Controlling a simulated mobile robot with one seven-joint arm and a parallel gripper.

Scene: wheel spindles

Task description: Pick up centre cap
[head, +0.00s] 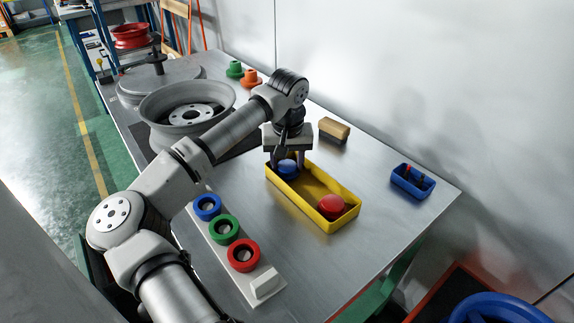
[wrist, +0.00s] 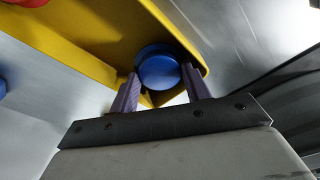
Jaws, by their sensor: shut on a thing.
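A blue centre cap (head: 288,168) is at the far left end of the yellow tray (head: 318,219). My gripper (head: 287,157) reaches down over that end from above. In the wrist view, the purple fingers of my gripper (wrist: 160,92) are on either side of the blue cap (wrist: 158,70) and shut on it. The cap is still within the yellow tray's walls (wrist: 100,50); whether it touches the floor, I cannot tell. A red cap (head: 331,206) lies at the near right end of the tray.
A board with blue, green and red rings (head: 223,229) lies left of the tray. A wheel rim (head: 187,112) stands at the back left. A wood-topped brush (head: 334,129) and a blue bin (head: 411,181) are to the right, with bare table between.

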